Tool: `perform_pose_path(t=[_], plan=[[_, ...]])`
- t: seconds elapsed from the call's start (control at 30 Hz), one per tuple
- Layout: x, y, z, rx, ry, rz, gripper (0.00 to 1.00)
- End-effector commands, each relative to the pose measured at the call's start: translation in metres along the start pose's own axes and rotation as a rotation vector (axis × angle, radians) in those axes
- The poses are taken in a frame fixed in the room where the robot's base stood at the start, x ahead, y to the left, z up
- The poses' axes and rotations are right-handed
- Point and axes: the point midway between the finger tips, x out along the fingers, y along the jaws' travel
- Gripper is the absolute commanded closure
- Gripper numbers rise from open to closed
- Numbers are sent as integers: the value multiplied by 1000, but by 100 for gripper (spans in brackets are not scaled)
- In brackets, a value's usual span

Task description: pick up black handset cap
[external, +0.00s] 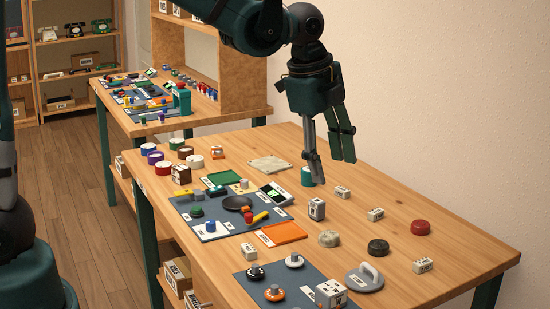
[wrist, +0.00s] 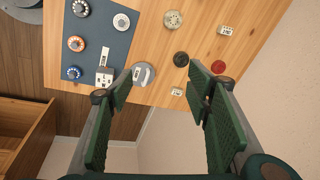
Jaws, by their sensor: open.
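The black handset cap (external: 378,247) is a dark round disc lying flat on the wooden table, towards the right front. It also shows in the wrist view (wrist: 181,58), upper right of centre, near the right finger's tip in the picture but well beyond it. Nothing touches the cap.
A red cap (external: 420,227) lies to the cap's right. A grey disc with a handle (external: 364,278), a beige round piece (external: 329,239) and small white labelled blocks (external: 422,265) lie around it. A teal cylinder (external: 306,177) is near my fingers. Bare wood surrounds the cap.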

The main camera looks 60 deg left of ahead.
Motion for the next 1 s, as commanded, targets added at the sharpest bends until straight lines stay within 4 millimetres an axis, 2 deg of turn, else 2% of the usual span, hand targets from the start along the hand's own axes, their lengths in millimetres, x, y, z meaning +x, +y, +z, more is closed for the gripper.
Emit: perform_pose_path(t=[0.1,0.5,1.0], plan=[[12,-14,-7,72,-7,21,51],[63,-50,-25,317,-21,97,51],[139,-82,-43,623,-12,197,51]])
